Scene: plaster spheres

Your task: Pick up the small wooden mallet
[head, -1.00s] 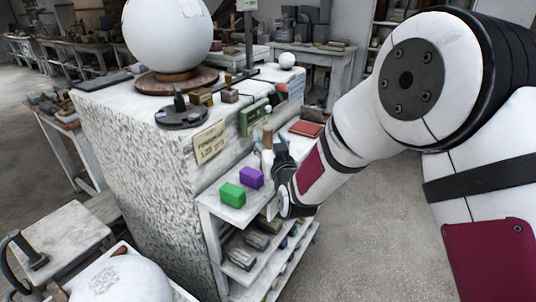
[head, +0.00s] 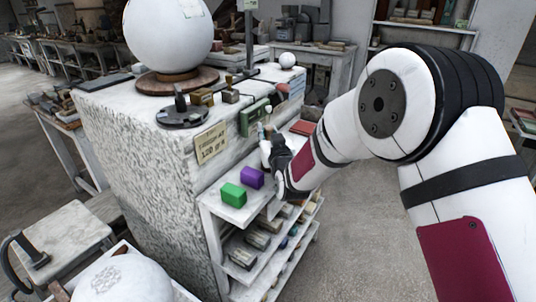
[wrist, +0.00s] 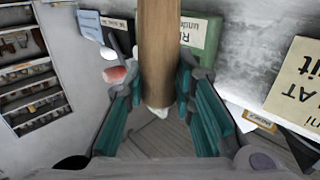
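The mallet shows in the wrist view as a brown wooden piece (wrist: 158,50) running down from the top edge to a pale lower end, between the two fingertips of my gripper (wrist: 160,78). Both fingertips lie close against its sides, and the gripper looks shut on it. In the head view my gripper (head: 277,157) is over the back part of the upper side shelf, and a pale piece shows at its left. Most of the mallet is hidden there by the gripper.
A green block (head: 233,194) and a purple block (head: 252,178) sit on the upper shelf (head: 226,213), left of the gripper. A red flat item (head: 303,127) lies behind. The rough plaster block (head: 140,150) with a paper sign (head: 211,143) stands close at left. Lower shelves hold several small items.

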